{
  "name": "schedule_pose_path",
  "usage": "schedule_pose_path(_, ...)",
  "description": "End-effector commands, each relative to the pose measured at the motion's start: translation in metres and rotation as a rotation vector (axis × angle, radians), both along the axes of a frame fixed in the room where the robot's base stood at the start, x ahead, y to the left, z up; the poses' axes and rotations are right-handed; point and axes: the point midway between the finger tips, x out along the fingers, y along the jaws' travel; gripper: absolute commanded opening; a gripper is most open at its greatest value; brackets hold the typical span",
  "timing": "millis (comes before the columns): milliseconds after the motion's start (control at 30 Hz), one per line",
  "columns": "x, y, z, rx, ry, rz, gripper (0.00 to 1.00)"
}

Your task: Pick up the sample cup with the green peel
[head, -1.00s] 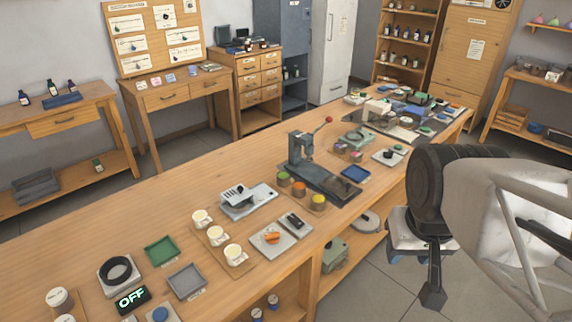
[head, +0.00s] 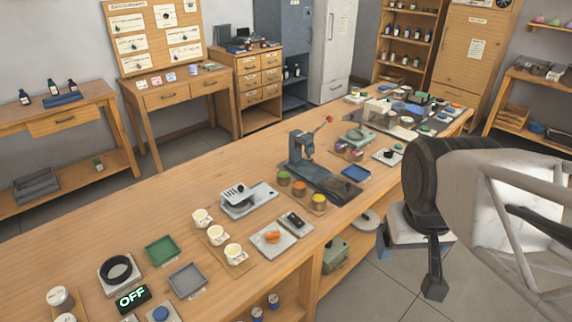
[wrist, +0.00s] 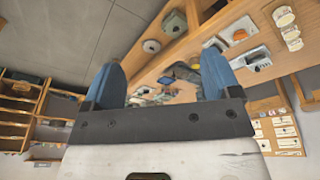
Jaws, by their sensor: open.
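A small cup with green contents (head: 283,178) stands on the long wooden bench, at the left of the dark press. A cup with orange contents (head: 299,188) and a cup with yellow contents (head: 319,202) stand beside it in a row. My gripper (head: 408,268) is off the bench's front edge at the right, well apart from the cups. In the wrist view its two blue fingers (wrist: 161,75) are spread with nothing between them. I cannot make out the green cup in the wrist view.
The dark press (head: 305,160) with a red-knobbed lever stands right behind the cups. A grey slicer-like device (head: 240,200), white cups (head: 215,235) and a plate with an orange item (head: 271,238) are to the left and front. The bench's back left is clear.

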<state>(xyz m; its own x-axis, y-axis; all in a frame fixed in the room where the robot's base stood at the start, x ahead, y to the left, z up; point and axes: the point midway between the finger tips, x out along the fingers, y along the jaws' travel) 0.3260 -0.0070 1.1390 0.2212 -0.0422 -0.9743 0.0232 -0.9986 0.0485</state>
Motion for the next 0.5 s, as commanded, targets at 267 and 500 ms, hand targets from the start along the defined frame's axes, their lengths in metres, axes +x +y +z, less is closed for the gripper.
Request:
schedule_pose_path(267,0.045,-0.007,-0.001,-0.168,0.050,0.183,0.83)
schedule_pose_path(500,0.102,-0.009,-0.004,-0.362,0.105,0.406,0.83)
